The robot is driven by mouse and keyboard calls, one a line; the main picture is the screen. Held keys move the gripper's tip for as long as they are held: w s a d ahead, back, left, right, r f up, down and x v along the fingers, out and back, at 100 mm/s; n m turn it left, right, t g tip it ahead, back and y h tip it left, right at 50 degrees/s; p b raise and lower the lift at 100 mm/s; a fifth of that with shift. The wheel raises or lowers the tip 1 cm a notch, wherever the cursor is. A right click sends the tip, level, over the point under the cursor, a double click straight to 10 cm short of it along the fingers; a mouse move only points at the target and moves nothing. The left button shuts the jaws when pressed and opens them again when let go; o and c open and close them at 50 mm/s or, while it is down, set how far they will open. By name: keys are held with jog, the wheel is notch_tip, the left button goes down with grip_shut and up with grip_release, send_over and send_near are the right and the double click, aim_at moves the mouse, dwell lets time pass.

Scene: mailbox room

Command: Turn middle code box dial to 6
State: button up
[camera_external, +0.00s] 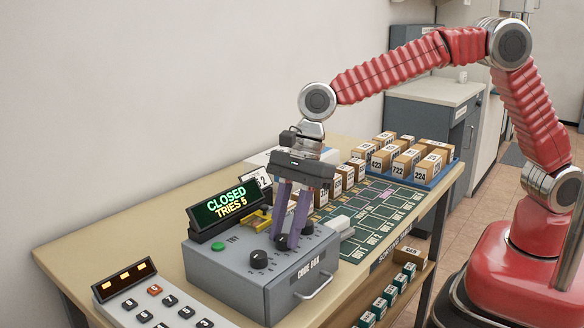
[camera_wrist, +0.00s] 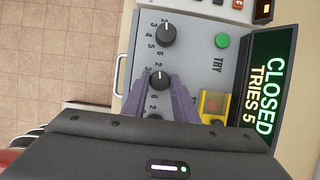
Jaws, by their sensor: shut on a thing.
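The grey code box (camera_external: 228,276) sits on the table, with a row of black dials on its top. The display (camera_external: 225,205) on it reads "CLOSED TRIES 5". My gripper (camera_external: 287,240) points down from above, its purple fingers shut on the middle dial (camera_wrist: 160,80). In the wrist view, my gripper (camera_wrist: 164,88) has one finger on each side of that dial. A neighbouring dial (camera_wrist: 166,35) stands free, and it also shows in the external view (camera_external: 258,258). The third dial is partly hidden by my gripper. The middle dial's exact setting is hard to read.
A green TRY button (camera_wrist: 222,41) and a yellow part (camera_wrist: 214,104) sit beside the dials. A keypad (camera_external: 160,305) stands at the front left. A green sorting mat (camera_external: 375,215) and a blue tray of numbered boxes (camera_external: 440,176) lie to the right.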

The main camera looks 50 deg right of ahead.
jog(key=shift+n, duration=0.3)
jog(key=n, duration=0.1)
jog(key=n+g, duration=0.1)
jog(key=n, duration=0.1)
jog(key=n+g, duration=0.1)
jog(key=shift+w+a+n, duration=0.1)
jog(key=shift+w+n, duration=0.15)
jog(key=shift+n, duration=0.15)
jog(key=n+h, duration=0.1)
jog(key=n, duration=0.1)
jog(key=n+g, duration=0.1)
jog(key=n, duration=0.2)
jog(key=shift+w+a+n+g+h, duration=0.1)
jog(key=shift+w+n+g+h, duration=0.05)
jog(key=shift+n+g+h, duration=0.2)
jog(key=n+h, duration=0.1)
jog(key=n, duration=0.1)
jog(key=n+h, duration=0.1)
jog(key=n, duration=0.2)
jog(key=shift+a+g, duration=0.2)
jog(key=shift+g, duration=0.15)
jog(key=shift+a+n+h, duration=0.1)
jog(key=shift+n+h, duration=0.75)
jog(key=shift+n, duration=1.9)
jog(key=o, duration=1)
jog(key=shift+o, duration=0.2)
